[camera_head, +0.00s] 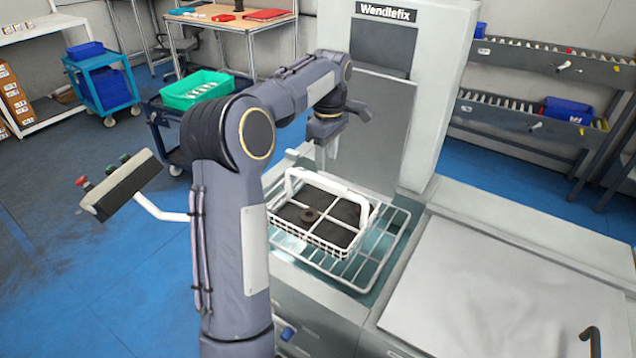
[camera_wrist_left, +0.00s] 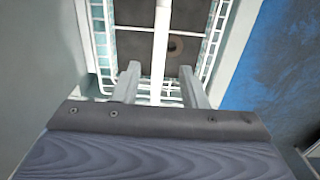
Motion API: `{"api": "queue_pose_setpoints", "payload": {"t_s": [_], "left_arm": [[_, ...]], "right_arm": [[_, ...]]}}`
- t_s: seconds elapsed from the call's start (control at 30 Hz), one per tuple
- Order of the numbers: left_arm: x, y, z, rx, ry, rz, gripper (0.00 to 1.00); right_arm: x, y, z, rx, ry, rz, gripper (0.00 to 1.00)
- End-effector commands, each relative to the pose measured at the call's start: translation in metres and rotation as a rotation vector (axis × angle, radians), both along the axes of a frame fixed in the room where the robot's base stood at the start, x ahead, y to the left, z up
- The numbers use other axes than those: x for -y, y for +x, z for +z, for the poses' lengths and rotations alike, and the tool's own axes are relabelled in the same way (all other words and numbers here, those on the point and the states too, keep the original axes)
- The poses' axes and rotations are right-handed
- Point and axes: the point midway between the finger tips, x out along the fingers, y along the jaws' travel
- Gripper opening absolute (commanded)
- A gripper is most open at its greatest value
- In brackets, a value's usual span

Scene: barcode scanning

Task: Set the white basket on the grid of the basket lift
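The white basket (camera_head: 345,247) has a raised handle, dividers and a dark floor with a brown ring-shaped part in one compartment. It sits over the wire grid (camera_head: 372,262) of the basket lift, within the grid's outline and slightly turned to it; it looks to be resting there, but contact underneath is hidden. My left gripper (camera_head: 322,160) points down at the back of the basket, by the handle. In the left wrist view its two fingers (camera_wrist_left: 159,70) stand apart, with the white handle bar (camera_wrist_left: 162,45) between them and gaps on both sides. My right gripper is not seen.
The tall white Wendlefix machine (camera_head: 405,120) stands right behind the basket. A flat metal top (camera_head: 510,290) lies to the right. A control box (camera_head: 122,185) on a white arm is at the left. A trolley with a green crate (camera_head: 195,92) stands farther back.

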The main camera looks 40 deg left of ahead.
Motion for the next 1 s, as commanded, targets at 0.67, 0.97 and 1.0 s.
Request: {"api": "queue_pose_setpoints", "payload": {"t_s": [0.67,0.97,1.0], "left_arm": [[0.154,-0.197,0.006,0.487,0.005,-1.135,0.39],[0.202,-0.255,-0.042,0.642,0.113,-1.468,0.39],[0.204,-0.257,-0.044,0.644,0.118,-1.479,0.39]], "right_arm": [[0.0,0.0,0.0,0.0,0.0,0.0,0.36],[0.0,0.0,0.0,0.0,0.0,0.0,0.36],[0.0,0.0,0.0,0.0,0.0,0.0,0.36]]}}
